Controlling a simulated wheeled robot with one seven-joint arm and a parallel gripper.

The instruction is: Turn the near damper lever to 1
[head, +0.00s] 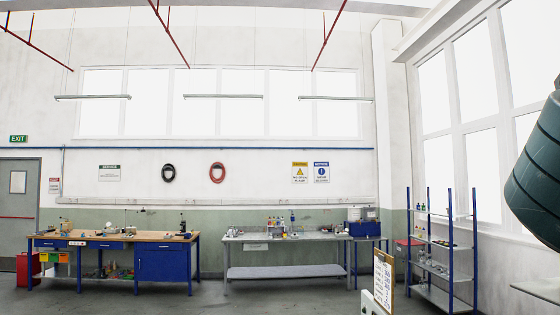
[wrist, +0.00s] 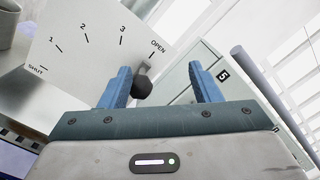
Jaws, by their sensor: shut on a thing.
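In the wrist view a white scale plate (wrist: 95,50) carries the marks SHUT, 1, 2, 3 and OPEN from left to right. The damper lever (wrist: 142,88), with a dark rounded knob and a short grey stem, stands at the OPEN end of the scale. My gripper (wrist: 160,82) has its blue fingers on either side of the lever and is shut on it. The knob sits close against the left finger; its contact with the right finger is not clear. The lever and gripper do not show in the head view.
In the wrist view a panel marked 5 (wrist: 222,76) and a thick grey tube (wrist: 262,85) lie to the right. A grey cup-like thing (wrist: 8,22) is at upper left.

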